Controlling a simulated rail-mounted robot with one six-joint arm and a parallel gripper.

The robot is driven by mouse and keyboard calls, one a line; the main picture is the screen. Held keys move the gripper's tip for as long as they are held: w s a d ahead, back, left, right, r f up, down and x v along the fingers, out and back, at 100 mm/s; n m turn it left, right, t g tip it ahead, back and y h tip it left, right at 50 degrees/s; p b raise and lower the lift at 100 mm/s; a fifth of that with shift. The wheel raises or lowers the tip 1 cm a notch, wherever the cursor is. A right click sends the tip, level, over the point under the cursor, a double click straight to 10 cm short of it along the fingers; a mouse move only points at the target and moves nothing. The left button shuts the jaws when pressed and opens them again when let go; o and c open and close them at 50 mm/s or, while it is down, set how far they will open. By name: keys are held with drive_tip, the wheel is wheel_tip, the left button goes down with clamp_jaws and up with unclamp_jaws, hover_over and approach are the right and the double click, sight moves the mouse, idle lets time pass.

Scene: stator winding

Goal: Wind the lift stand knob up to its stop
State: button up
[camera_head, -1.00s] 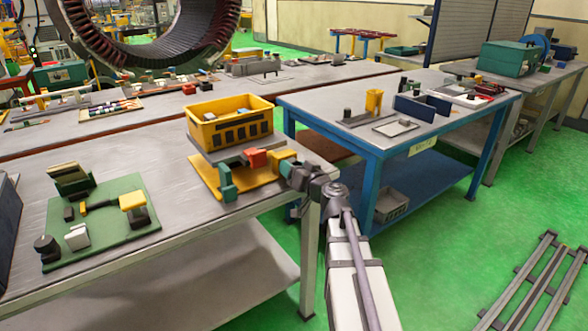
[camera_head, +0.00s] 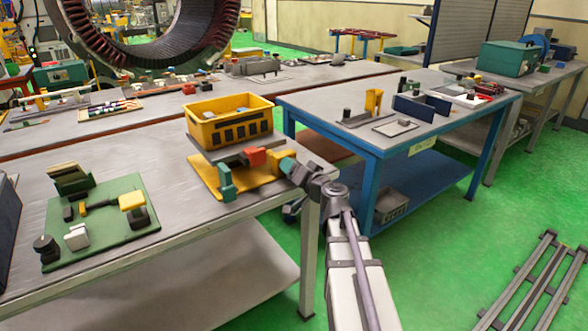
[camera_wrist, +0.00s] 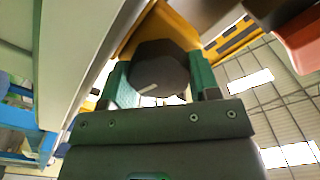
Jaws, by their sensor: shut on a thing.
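The lift stand has a yellow base (camera_head: 205,180) near the right end of the near bench. Its grey platform (camera_head: 212,150) carries a yellow bin (camera_head: 200,131) a little above the base. The dark faceted knob (camera_wrist: 160,72) sits in front of a yellow block (camera_head: 273,160) on the stand's right side. My gripper (camera_head: 287,166) reaches it from the right. In the wrist view, its two teal fingers (camera_wrist: 160,84) are shut on the knob, one on each side. A pale mark shows on the knob's face. The knob is hidden in the head view.
A red block (camera_head: 252,157) and a teal post (camera_head: 226,182) stand close by on the stand. A green board (camera_head: 105,235) with parts lies to the left. A blue table (camera_head: 345,139) stands behind my arm, across a gap of green floor.

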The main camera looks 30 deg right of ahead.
drive_tip(key=o, duration=0.9)
